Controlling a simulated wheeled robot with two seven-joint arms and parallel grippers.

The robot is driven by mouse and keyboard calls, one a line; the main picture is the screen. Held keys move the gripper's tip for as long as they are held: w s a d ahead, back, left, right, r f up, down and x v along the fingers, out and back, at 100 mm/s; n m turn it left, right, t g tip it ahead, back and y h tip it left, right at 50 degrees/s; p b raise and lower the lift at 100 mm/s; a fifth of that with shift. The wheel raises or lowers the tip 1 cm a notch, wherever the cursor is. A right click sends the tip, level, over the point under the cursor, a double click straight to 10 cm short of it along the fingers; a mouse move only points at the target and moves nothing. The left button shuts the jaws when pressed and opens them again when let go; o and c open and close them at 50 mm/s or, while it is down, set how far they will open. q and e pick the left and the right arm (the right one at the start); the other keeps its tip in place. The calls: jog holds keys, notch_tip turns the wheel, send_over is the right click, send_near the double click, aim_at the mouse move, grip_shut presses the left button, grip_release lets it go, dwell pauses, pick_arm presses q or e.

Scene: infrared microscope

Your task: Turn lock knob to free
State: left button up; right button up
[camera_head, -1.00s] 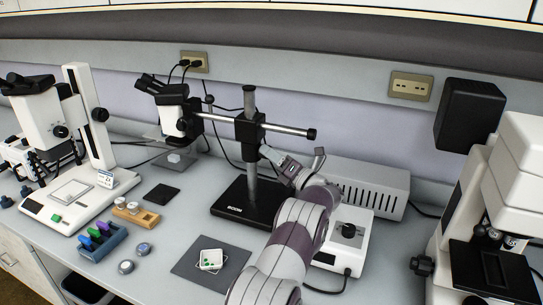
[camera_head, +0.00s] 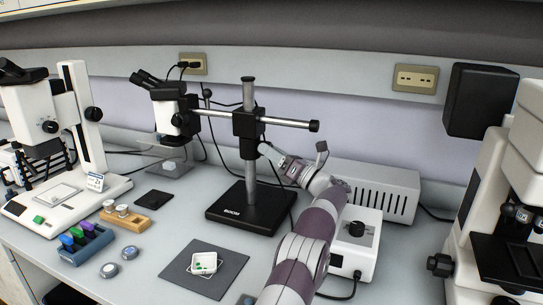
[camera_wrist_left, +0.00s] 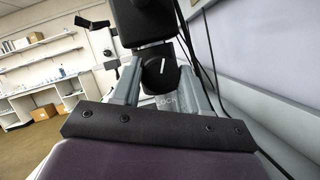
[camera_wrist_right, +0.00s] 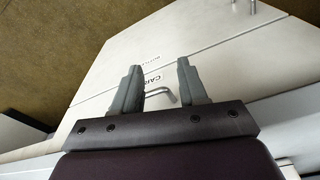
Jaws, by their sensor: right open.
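The lock knob (camera_wrist_left: 160,75) is a black round knob with a white pointer line, on the boom stand's clamp. Grey "LOCK" lettering shows below it in the left wrist view. The clamp (camera_head: 249,124) sits on the stand's post in the head view; the knob itself is not clear there. My left gripper (camera_head: 265,149) is beside the post, just below the clamp. In the left wrist view its fingers (camera_wrist_left: 159,80) flank the knob, one on each side; whether they touch it is unclear. My right gripper (camera_wrist_right: 158,82) is open and empty, over white cabinet fronts.
The stand's black base (camera_head: 249,207) is on the bench below. A white box with a black dial (camera_head: 357,229) and a vented grey box (camera_head: 375,190) stand right of my left arm. A dark mat (camera_head: 231,266) with a small tray lies in front.

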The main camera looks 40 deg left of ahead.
pick_arm(q)
jog(key=o, duration=0.4)
jog(key=shift+o, duration=0.2)
